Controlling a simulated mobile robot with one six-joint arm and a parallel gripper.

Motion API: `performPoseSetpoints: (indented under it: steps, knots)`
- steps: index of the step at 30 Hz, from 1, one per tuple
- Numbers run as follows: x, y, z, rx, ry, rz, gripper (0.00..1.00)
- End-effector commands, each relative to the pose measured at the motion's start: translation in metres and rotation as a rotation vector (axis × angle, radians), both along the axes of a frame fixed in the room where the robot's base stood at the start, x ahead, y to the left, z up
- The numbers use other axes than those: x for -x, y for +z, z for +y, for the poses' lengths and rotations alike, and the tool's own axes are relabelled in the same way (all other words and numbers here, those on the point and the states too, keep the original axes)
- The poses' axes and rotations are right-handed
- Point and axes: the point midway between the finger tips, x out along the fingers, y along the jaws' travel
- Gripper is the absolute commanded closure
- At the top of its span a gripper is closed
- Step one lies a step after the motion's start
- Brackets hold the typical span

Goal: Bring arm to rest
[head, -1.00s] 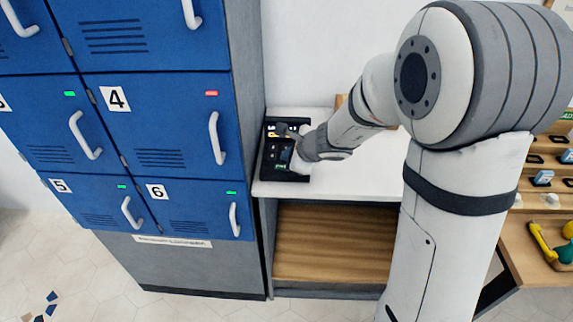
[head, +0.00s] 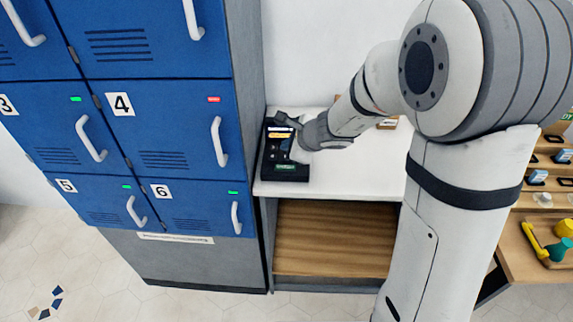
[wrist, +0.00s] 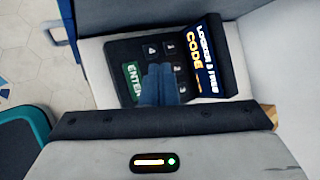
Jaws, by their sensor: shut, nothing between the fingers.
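My gripper (wrist: 159,70) shows in the wrist view as two blue fingers, shut and empty, in front of the keypad terminal (wrist: 118,60). The fingers cover part of its keys. In the head view my arm reaches in from the right, and its end is at the black terminal (head: 285,172) on the white counter. Whether the fingertips touch the keys cannot be told. The terminal's screen (wrist: 205,58) reads "LOCKER 3 FREE" and "CODE". A green ENTER key (wrist: 133,82) is left of the fingers.
Blue lockers (head: 165,128) stand close left of the terminal; locker 4 has a red light, and the other visible lights are green. The white counter (head: 345,180) is mostly clear. A wooden table (head: 535,245) with small items stands at the right. Open floor lies at lower left.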

Motion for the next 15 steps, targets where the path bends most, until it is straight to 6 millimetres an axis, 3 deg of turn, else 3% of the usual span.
performPoseSetpoints:
  steps: [9, 11, 15]
  knots:
    - [0.006, 0.008, -0.001, 0.02, 0.045, -0.024, 1.0]
    - [0.014, 0.016, -0.002, 0.047, 0.106, -0.05, 1.0]
    - [0.049, 0.043, -0.007, 0.172, 0.347, -0.149, 1.0]
